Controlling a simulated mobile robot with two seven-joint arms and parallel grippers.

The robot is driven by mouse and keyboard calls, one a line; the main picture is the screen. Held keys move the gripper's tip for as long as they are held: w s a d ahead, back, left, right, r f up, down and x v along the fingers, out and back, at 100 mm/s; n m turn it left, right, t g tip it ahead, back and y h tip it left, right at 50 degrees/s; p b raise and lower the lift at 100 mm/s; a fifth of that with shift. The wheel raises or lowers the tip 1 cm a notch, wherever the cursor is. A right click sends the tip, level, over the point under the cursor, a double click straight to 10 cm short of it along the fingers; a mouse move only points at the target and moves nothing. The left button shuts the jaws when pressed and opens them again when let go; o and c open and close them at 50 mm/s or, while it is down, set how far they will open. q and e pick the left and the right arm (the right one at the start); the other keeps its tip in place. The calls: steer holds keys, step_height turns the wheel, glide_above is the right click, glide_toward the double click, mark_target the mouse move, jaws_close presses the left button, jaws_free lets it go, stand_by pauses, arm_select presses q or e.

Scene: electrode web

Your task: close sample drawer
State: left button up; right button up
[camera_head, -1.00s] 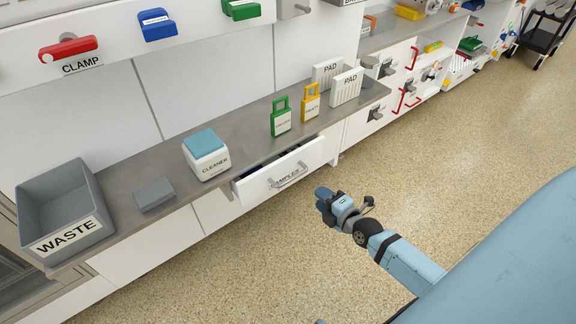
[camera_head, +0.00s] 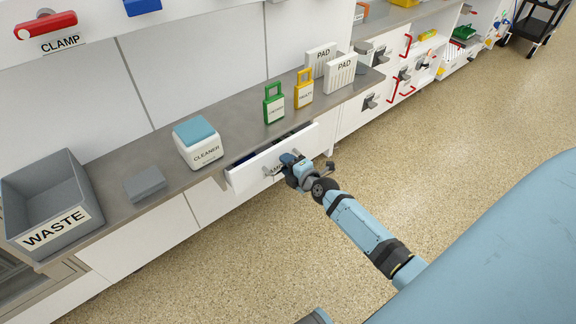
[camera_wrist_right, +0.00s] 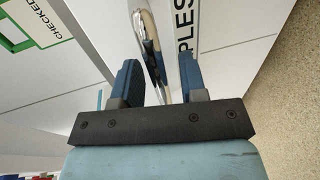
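The sample drawer (camera_head: 242,178) is a white drawer under the grey counter and stands partly open, its dark inside showing behind the front. Its metal handle (camera_wrist_right: 152,50) and the "SAMPLES" label (camera_wrist_right: 187,40) show in the right wrist view. My right gripper (camera_head: 286,165) is at the drawer front and covers much of the label in the head view. In the right wrist view my gripper (camera_wrist_right: 160,82) has its two blue fingers apart, with the handle between them; I cannot tell whether they touch it. My left gripper is not in view.
On the counter (camera_head: 110,218) stand a grey waste bin (camera_head: 88,180), a grey block (camera_head: 145,183), a cleaner box (camera_head: 205,152), green (camera_head: 273,112) and yellow (camera_head: 304,95) lock-shaped tags, and two pad blocks (camera_head: 341,75).

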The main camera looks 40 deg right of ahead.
jaws_close()
steer(key=shift+r+x, duration=0.15)
steer(key=shift+x, duration=0.65)
steer(key=shift+r+x, duration=0.15)
steer(key=shift+x, duration=0.6)
jaws_free()
arm_select(q)
steer(key=p, duration=0.2)
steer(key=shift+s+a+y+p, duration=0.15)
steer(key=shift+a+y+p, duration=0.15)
steer(key=shift+p, duration=0.1)
arm_select(e)
steer(key=a+v, duration=0.1)
steer(key=v, duration=1.2)
steer(key=shift+s+d, duration=0.35)
steer(key=shift+d, duration=0.25)
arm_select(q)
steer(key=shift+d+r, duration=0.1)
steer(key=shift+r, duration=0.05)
arm_select(e)
steer(key=shift+r, duration=0.1)
